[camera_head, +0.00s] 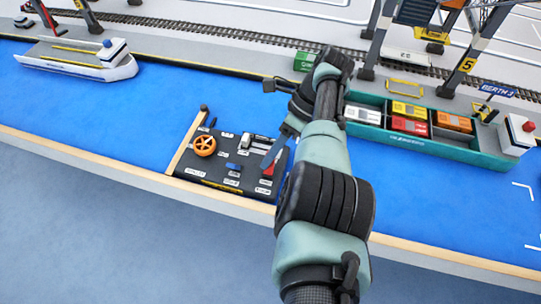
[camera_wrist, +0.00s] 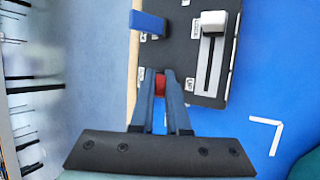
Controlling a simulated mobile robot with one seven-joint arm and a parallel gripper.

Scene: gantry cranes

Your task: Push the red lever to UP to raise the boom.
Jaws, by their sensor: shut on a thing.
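The dark control panel (camera_head: 215,173) lies on the blue surface near its front edge. The red lever (camera_head: 268,167) is at the panel's right side, its top partly hidden by my fingers. In the wrist view its red handle (camera_wrist: 160,86) shows between my two fingers, and my gripper (camera_wrist: 160,77) is shut on it. In the head view my gripper (camera_head: 272,153) comes down over the panel's right edge. A label (camera_wrist: 190,85) sits beside the red lever, too small to read surely. The lever's base and slot are hidden by my fingers.
The panel also holds an orange wheel (camera_head: 205,145), a blue lever (camera_head: 233,166) and a white-handled slider (camera_wrist: 212,22), all apart from my fingers. A green barge (camera_head: 448,148) with containers lies at the right, a white ship (camera_head: 85,62) at the left.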

